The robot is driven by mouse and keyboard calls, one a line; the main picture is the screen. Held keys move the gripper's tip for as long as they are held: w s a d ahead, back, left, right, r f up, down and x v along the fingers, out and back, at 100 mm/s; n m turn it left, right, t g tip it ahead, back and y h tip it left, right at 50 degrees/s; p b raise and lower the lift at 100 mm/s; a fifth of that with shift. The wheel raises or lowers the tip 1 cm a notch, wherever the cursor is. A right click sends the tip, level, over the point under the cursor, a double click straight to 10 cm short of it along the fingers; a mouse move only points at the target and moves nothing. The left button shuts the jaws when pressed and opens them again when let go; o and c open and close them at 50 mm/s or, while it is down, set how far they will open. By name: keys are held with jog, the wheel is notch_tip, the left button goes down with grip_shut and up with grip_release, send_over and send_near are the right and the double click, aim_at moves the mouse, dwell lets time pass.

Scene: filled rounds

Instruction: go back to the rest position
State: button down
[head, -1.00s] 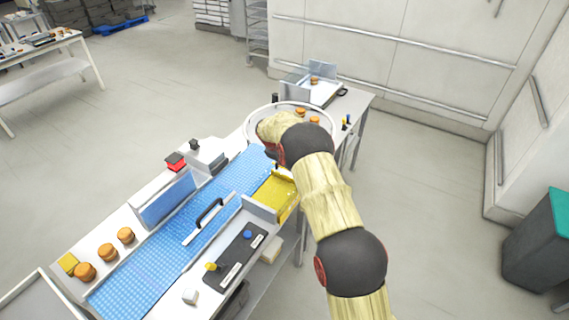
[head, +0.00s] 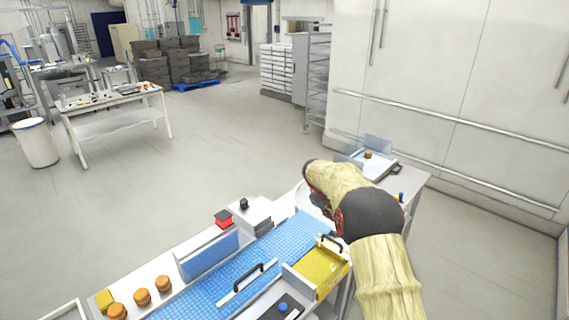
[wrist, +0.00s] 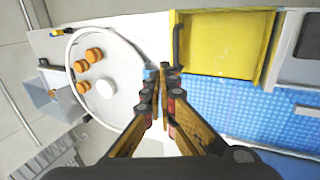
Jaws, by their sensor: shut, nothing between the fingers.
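My gripper (wrist: 160,82) shows in the wrist view with its fingers together and nothing between them. It hangs above the table, between the round white turntable (wrist: 128,62) and the yellow tray (wrist: 222,45). In the head view my arm reaches over the right part of the table and hides the gripper and most of the turntable. The yellow tray also shows in the head view (head: 322,270), beside my arm.
A blue belt (head: 262,270) runs along the table, with a black-handled bar across it. Several orange-brown filled rounds (head: 142,297) stand at the near left. More rounds (wrist: 94,54) lie on the turntable beside a white disc (wrist: 106,88). Open floor lies left of the table.

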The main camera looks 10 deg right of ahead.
jog(key=s+a+f+m+g+y, duration=0.1)
jog(key=s+a+f+m+g, duration=0.1)
jog(key=s+f, duration=0.4)
jog(key=s+a+r+m+t+y+b, duration=0.1)
jog(key=s+a+b, duration=0.3)
jog(key=s, duration=1.1)
jog(key=s+a+r+m+t+y+b, duration=0.1)
jog(key=s+a+r+b, duration=0.3)
jog(key=s, duration=1.1)
jog(key=s+a+r+m+t+y+b, duration=0.1)
jog(key=s+a+r+m+t+b, duration=0.1)
jog(key=s+b, duration=0.7)
jog(key=shift+s+a+r+m+t, duration=0.6)
jog(key=shift+s+a, duration=0.55)
jog(key=shift+s, duration=2.2)
